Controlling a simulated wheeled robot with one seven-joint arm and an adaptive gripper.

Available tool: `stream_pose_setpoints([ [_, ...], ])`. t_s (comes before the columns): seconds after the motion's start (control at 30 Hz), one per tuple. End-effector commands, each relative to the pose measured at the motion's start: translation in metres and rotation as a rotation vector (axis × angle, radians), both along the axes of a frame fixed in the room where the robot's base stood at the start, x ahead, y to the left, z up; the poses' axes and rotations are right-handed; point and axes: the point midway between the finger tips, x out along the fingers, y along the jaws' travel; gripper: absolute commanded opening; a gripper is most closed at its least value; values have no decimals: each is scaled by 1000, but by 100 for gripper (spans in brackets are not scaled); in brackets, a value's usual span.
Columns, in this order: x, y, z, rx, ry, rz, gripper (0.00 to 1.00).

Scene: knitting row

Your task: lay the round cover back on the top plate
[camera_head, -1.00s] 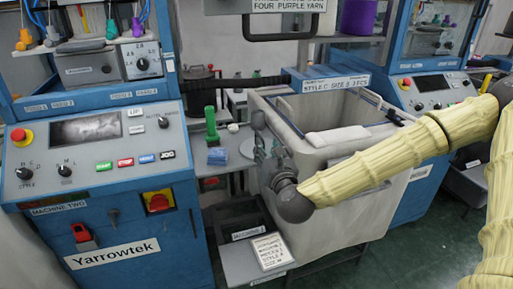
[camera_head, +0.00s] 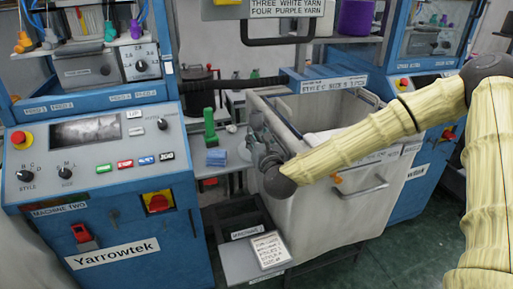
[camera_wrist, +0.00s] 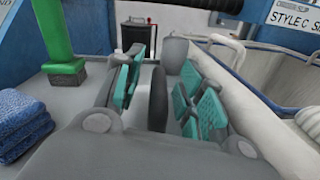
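In the wrist view my gripper (camera_wrist: 160,88) has its teal-padded fingers partly spread. A dark rounded shape (camera_wrist: 158,98) stands edge-on between them. It may be the round cover, but I cannot tell, nor whether the pads touch it. In the head view my gripper (camera_head: 260,148) is low over the grey worktop, left of the large bin. A pale rounded patch (camera_head: 244,151) shows just left of it, mostly hidden by the fingers. I cannot make out which surface is the top plate.
A green upright piece (camera_head: 210,128) and a folded blue cloth (camera_head: 216,157) lie on the worktop (camera_wrist: 80,95) to the left. A large pale bin (camera_head: 330,205) stands close on the right. Blue machines flank both sides.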

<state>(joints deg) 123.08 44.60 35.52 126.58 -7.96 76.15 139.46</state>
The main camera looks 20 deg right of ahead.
Motion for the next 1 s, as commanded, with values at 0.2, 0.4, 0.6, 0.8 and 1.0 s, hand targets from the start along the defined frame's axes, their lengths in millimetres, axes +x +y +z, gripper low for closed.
stream_pose_setpoints([
  [0.2,0,0,0,0,1,1,28],
  [0.4,0,1,0,0,1,1,0],
  [0.6,0,0,1,0,-1,1,0],
  [0.8,0,0,5,1,-2,1,0],
  [1.0,0,0,31,3,-4,0,0],
])
